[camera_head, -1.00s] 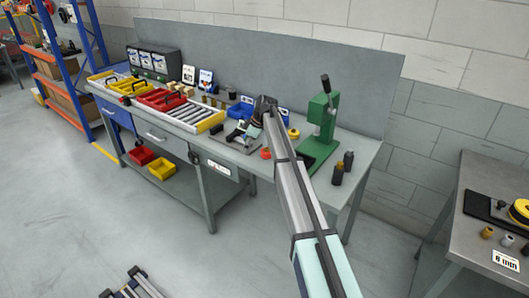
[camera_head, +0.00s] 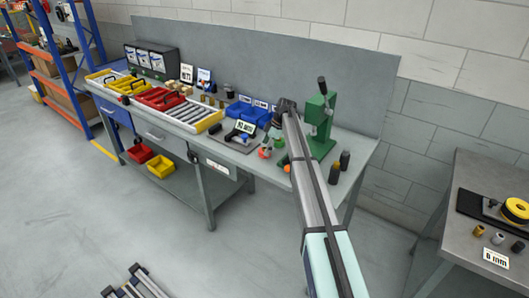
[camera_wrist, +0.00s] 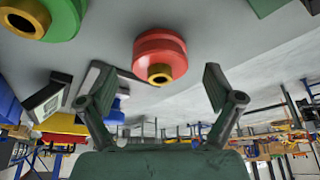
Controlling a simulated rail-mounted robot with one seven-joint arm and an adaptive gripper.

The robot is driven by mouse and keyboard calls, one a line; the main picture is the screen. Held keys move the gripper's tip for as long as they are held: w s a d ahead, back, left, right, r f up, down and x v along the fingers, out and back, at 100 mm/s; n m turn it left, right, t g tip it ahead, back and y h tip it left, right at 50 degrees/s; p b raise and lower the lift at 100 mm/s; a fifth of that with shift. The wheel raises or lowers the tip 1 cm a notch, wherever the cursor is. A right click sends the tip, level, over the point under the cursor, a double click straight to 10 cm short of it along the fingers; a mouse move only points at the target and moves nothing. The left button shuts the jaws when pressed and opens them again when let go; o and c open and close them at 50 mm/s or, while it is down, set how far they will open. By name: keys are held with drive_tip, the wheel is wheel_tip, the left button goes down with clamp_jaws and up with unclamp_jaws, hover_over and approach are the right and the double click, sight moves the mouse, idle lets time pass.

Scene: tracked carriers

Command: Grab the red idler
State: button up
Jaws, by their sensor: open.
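The red idler (camera_wrist: 160,54), a round flanged wheel with a brass bore, is at the upper middle of the wrist view. It lies ahead of and between the spread fingers of my gripper (camera_wrist: 160,88), with no visible contact. My gripper is open and empty. In the head view the red idler (camera_head: 265,152) is on the bench, left of my arm and in front of the green press.
A green idler (camera_wrist: 58,18) is left of the red one in the wrist view. The green press (camera_head: 320,125) stands right of my arm. Dark bottles (camera_head: 335,172) stand at the bench's right end.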

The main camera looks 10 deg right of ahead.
drive_tip(key=shift+x, duration=1)
drive_tip(key=c, duration=1.6)
drive_tip(key=shift+o, duration=0.2)
drive_tip(key=shift+r, duration=0.1)
